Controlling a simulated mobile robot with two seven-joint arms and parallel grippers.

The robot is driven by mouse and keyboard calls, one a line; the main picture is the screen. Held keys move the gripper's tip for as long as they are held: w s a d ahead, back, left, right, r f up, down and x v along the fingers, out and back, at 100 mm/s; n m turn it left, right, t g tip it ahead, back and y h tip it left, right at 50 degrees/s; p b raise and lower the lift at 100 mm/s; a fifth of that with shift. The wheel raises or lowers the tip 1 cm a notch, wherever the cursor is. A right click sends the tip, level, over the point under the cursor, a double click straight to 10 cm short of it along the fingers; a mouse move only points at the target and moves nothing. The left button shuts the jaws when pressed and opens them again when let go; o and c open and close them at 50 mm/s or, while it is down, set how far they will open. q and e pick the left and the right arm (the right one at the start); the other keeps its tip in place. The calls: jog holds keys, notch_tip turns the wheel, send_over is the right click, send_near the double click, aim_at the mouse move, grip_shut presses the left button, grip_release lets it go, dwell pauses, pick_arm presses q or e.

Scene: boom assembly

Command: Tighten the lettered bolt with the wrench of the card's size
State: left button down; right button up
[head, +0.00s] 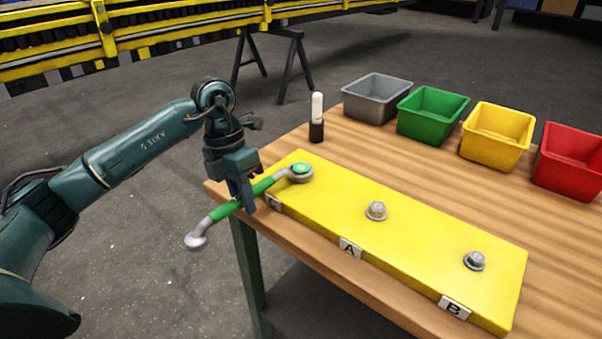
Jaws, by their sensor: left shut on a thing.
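My left gripper (247,194) is shut on the green middle of a wrench (226,210) with grey ends. The wrench's far ring end lies over the left end of the yellow plate (420,240), around a bolt head with a green top (302,168). Whether the ring is fully seated cannot be told. Its near end hangs past the table edge. A grey bolt (376,210) stands behind label A (350,247), and another grey bolt (474,261) behind label B (454,306). A third label (274,203) at the left is partly hidden. No card shows. My right gripper is out of view.
On the wooden table (345,155) stand a grey bin (376,98), a green bin (432,115), a yellow bin (496,137) and a red bin (570,162). A black and white upright object (317,118) stands behind the plate. A black trestle (292,65) stands on the floor.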

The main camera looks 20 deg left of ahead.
pick_arm(q)
jog(key=shift+d, duration=0.2)
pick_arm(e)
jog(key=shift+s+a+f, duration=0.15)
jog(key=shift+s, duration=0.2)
pick_arm(q)
jog(key=shift+r, duration=0.15)
